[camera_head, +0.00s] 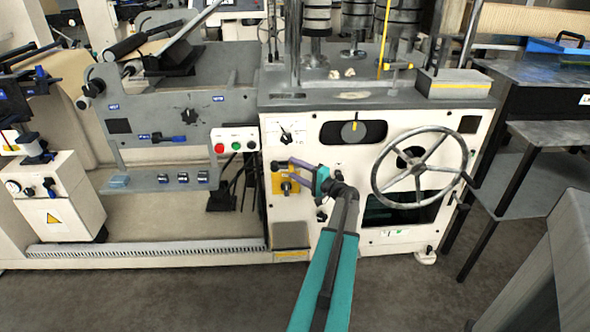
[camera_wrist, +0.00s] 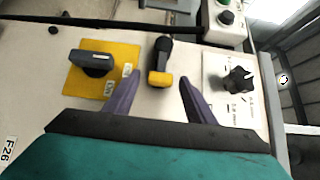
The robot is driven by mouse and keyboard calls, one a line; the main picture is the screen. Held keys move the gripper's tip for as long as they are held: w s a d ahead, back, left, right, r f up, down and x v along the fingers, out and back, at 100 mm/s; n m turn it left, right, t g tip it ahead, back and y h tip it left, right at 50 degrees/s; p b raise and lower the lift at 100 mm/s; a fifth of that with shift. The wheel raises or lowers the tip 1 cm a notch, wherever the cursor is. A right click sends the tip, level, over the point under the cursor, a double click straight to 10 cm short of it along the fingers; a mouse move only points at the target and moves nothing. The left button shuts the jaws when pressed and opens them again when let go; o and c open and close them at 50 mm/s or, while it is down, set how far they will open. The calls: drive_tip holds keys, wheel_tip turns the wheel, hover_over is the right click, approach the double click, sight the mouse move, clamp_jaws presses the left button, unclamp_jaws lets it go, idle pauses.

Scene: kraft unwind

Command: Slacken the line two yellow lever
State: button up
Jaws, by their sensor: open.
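A short lever with a yellow tip (camera_wrist: 158,79) and a dark body shows in the wrist view on the cream machine face. My gripper (camera_wrist: 160,77) is open, with one purple finger on each side of the yellow tip. I cannot tell whether either finger touches it. In the head view my gripper (camera_head: 281,173) is in front of the cream panel, and the lever is hard to make out behind the fingers. No line number can be read on the lever.
A dark rotary handle (camera_wrist: 92,62) on a yellow plate (camera_wrist: 85,82) sits left of the lever in the wrist view. A black knob (camera_wrist: 238,79) on a white plate is to the right. A large handwheel (camera_head: 419,164) stands right of my arm.

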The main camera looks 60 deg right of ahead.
drive_tip(key=shift+w, duration=0.4)
clamp_jaws()
